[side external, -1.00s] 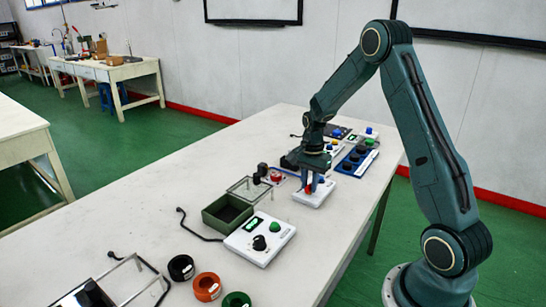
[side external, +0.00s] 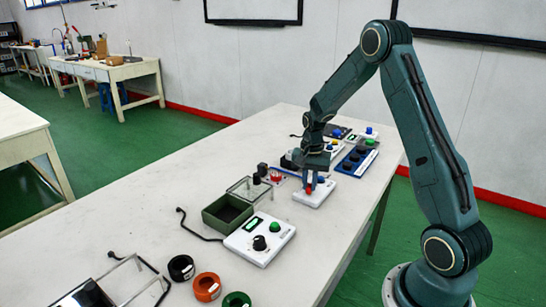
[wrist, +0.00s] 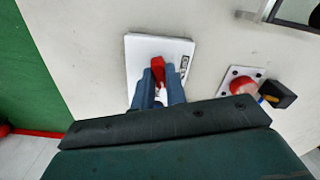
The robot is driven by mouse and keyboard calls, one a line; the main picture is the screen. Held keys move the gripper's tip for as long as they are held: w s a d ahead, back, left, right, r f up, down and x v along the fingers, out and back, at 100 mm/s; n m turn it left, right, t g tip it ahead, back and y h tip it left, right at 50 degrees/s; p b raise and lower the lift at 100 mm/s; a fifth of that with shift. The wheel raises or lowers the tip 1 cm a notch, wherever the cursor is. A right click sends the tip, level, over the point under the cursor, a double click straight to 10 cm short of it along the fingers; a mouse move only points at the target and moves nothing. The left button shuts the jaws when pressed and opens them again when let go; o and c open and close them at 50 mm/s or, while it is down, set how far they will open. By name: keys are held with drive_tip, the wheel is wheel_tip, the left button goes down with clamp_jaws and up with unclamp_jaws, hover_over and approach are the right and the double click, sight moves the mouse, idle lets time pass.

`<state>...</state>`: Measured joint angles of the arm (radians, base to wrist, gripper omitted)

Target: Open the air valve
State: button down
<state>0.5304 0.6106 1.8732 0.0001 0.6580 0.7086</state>
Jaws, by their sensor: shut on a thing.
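The air valve is a white block (side external: 318,198) with a red handle (wrist: 158,69) on top. In the wrist view the block (wrist: 140,52) lies ahead of my gripper, with a printed label along its right side. My gripper (wrist: 159,88) has blue fingers, which are shut on the red handle, one on each side. In the side external view my gripper (side external: 313,184) points down onto the block, and a bit of red shows at the fingertips. The fingers hide part of the handle, so its exact angle is hard to tell.
Left of the valve in the side external view are a green open box (side external: 212,222) and a white panel with a black knob (side external: 245,250). A blue panel (side external: 348,165) stands close on the right. In the wrist view a red round part (wrist: 243,86) sits on a plate nearby.

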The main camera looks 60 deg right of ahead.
sight(309, 186)
drive_tip(key=n, duration=1.4)
drive_tip(key=shift+r, duration=0.1)
idle(0.3)
drive_tip(key=c, duration=1.4)
unclamp_jaws()
drive_tip(key=shift+c, duration=0.2)
wheel_tip(309, 186, up, 14)
